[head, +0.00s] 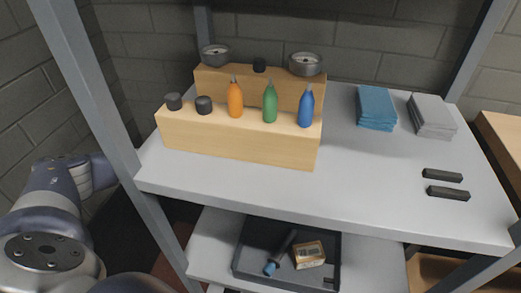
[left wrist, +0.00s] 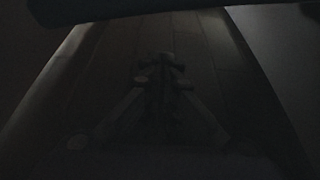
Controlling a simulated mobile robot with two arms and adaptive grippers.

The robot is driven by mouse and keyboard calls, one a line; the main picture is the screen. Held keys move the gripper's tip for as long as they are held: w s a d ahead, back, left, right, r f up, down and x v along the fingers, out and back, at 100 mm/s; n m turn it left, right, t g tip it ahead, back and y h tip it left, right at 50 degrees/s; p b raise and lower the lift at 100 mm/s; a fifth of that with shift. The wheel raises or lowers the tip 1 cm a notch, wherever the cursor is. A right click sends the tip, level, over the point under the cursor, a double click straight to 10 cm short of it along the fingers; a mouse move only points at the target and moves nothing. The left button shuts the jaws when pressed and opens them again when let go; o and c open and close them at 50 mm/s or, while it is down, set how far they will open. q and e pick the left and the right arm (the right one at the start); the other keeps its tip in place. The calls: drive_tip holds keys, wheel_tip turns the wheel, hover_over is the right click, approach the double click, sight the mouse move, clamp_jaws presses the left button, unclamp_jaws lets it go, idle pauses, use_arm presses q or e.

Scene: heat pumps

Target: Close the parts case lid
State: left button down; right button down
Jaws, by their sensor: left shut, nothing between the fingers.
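A dark open tray or case (head: 238,262) sits on the lower shelf in the head view, cut off by the bottom edge. It holds a dark tool with a blue end (head: 271,268) and a small tan box with a label (head: 309,255). I cannot tell whether it is the parts case, and no lid is clearly visible. My left arm is at the left of the head view, with its gripper out of that view. In the very dark left wrist view, my left gripper (left wrist: 167,62) is shut and empty. My right gripper is not in view.
The grey upper shelf (head: 370,196) holds a wooden stepped rack (head: 240,146) with orange, green and blue bottles. Blue cloths (head: 375,108), grey cloths (head: 431,116) and two dark bars (head: 442,175) lie to the right. A grey post (head: 105,125) stands between my left arm and the shelves.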

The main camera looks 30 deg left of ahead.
use_arm(q)
drive_tip(key=s+d, duration=0.2)
drive_tip(key=d, duration=0.1)
drive_tip(key=shift+s, duration=0.25)
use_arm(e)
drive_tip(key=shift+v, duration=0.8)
use_arm(q)
drive_tip(key=shift+r, duration=0.1)
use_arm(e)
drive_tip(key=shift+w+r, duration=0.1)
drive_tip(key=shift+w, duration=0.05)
